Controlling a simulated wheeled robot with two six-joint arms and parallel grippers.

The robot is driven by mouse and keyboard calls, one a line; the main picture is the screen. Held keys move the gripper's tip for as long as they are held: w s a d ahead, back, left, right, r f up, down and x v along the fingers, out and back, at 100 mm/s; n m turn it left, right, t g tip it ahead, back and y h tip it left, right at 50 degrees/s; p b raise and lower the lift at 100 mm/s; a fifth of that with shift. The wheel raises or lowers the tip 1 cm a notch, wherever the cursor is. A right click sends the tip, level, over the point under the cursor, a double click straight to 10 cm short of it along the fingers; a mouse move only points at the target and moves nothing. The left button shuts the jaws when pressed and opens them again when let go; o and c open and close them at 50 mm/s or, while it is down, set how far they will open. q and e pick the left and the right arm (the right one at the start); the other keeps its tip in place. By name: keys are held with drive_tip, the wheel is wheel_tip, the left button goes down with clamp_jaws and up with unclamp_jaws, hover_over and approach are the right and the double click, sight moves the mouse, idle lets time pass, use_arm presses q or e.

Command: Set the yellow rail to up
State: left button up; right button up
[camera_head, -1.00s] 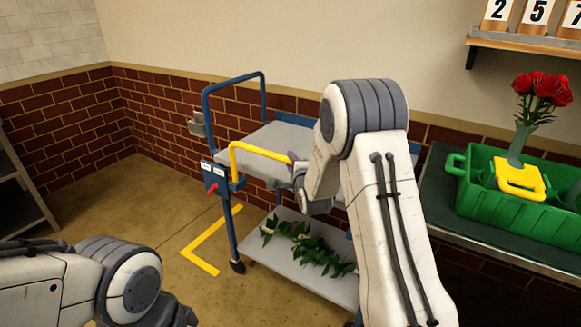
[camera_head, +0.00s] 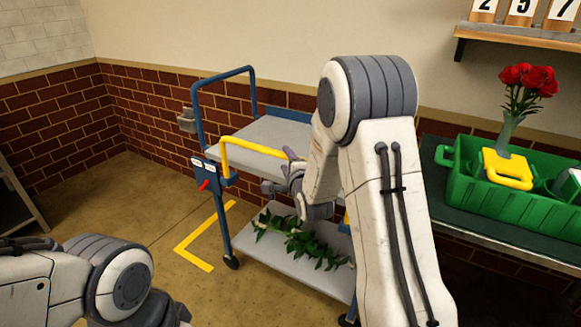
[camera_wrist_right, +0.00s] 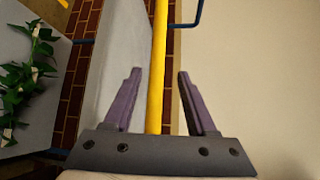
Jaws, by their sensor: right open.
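The yellow rail (camera_head: 250,147) runs along the near side of the blue-framed cart (camera_head: 222,215), at about the height of its grey upper shelf. In the right wrist view the yellow rail (camera_wrist_right: 159,70) passes between the two fingers of my right gripper (camera_wrist_right: 159,85). The gripper is open, with a gap on both sides of the rail. In the head view my right gripper (camera_head: 292,160) is at the rail's right end, partly hidden by its own wrist. My left arm shows at the lower left; its gripper fingers are not visible.
A red lever (camera_head: 204,184) sits on a blue plate with two white labels at the cart's left post. Green garland (camera_head: 300,242) lies on the lower shelf. Yellow floor tape (camera_head: 190,255) marks the left.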

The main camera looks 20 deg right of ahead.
drive_tip(key=s, duration=0.5)
drive_tip(key=shift+s+a+r, duration=0.1)
drive_tip(key=shift+a+r, duration=0.2)
drive_tip(key=shift+r, duration=0.1)
